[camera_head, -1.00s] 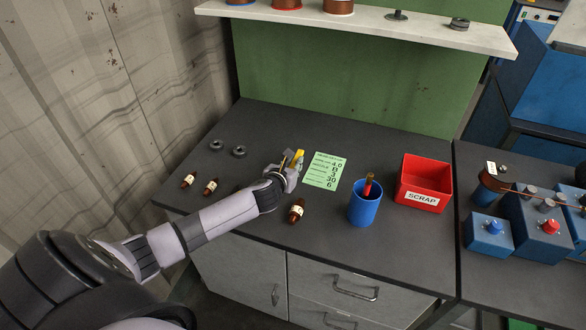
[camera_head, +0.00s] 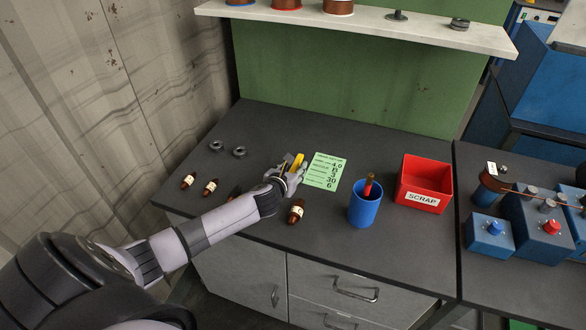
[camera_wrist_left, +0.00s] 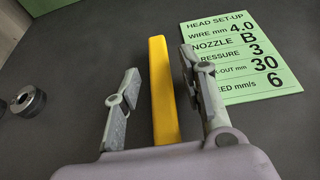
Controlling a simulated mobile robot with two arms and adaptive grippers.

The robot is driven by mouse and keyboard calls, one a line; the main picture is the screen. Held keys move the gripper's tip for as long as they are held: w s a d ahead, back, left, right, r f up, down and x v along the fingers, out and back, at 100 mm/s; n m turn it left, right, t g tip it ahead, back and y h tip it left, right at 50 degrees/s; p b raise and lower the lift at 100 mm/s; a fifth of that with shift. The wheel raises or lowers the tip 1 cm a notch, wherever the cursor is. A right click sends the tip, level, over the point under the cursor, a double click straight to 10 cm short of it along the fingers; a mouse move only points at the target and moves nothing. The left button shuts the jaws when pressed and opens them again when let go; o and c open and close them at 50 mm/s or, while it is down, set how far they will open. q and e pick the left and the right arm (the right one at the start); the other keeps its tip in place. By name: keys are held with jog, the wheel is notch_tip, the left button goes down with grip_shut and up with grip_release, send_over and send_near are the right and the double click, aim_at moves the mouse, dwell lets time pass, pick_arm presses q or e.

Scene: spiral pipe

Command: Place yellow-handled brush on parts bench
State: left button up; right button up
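The brush's yellow handle (camera_head: 298,161) is at the bench, just left of the green card. In the left wrist view the yellow handle (camera_wrist_left: 163,90) lies between the two fingers, with a gap on each side. My left gripper (camera_head: 293,166) is open around it, low over the dark grey parts bench (camera_head: 400,243). The gripper also shows in the left wrist view (camera_wrist_left: 158,65). The brush's other end is hidden behind the gripper's palm. My right gripper is not in view.
A green set-up card (camera_head: 325,171) lies right of the gripper. Several small brown bottles (camera_head: 296,211) stand or lie near the front. A blue cup (camera_head: 364,208) and a red scrap bin (camera_head: 424,184) are to the right. Dark rings (camera_head: 239,152) lie at left.

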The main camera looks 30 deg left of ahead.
pick_arm(q)
jog(key=shift+r, duration=0.2)
jog(key=shift+s, duration=0.35)
jog(key=v, duration=1.1)
jog(key=shift+s+d+r, duration=0.1)
jog(key=shift+s+d, duration=0.05)
